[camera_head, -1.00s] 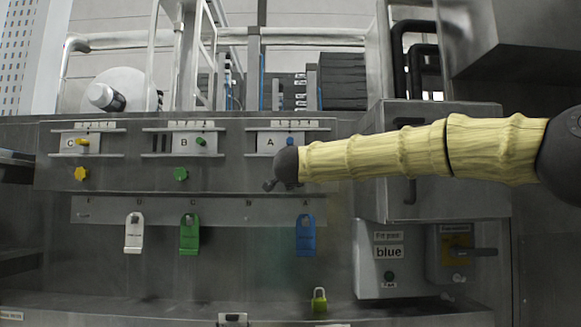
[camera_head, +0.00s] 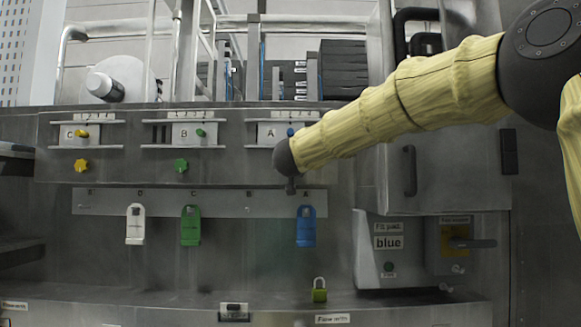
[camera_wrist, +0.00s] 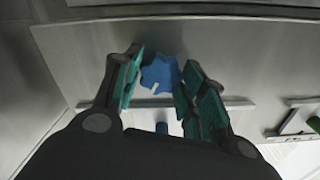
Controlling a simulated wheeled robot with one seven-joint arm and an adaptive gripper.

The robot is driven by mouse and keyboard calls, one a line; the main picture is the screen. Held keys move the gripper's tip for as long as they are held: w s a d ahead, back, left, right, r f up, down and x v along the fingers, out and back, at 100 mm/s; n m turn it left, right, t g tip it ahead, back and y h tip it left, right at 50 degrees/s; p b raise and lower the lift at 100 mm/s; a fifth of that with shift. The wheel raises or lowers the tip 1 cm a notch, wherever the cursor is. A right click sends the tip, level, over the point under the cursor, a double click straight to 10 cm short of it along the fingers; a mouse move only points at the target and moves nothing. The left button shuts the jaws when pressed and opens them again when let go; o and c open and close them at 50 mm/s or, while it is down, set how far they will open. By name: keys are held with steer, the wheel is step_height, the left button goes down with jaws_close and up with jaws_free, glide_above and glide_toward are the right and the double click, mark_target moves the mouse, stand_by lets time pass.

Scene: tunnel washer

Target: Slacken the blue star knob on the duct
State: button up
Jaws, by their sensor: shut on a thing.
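The blue star knob (camera_wrist: 158,74) sits on a grey metal face in the wrist view, with a small pale mark on it. My gripper (camera_wrist: 160,80) has its green-padded fingers on either side of the knob and is shut on it. In the head view my gripper (camera_head: 291,184) is at the duct below plate A (camera_head: 268,133), and its dark end hides the knob. A blue pin (camera_head: 290,132) shows on that plate.
A yellow knob (camera_head: 81,166) and a green knob (camera_head: 181,166) are on the duct to the left. White, green and blue tags (camera_head: 306,228) hang below. A green padlock (camera_head: 319,290) stands on the ledge. A grey box with a handle (camera_head: 410,170) is at right.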

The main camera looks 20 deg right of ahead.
steer(key=n, duration=0.6)
steer(key=shift+a+f, duration=0.1)
steer(key=shift+f, duration=0.15)
stand_by(0.5)
steer(key=o, duration=1)
steer(key=shift+r, duration=0.1)
steer(key=shift+r, duration=0.1)
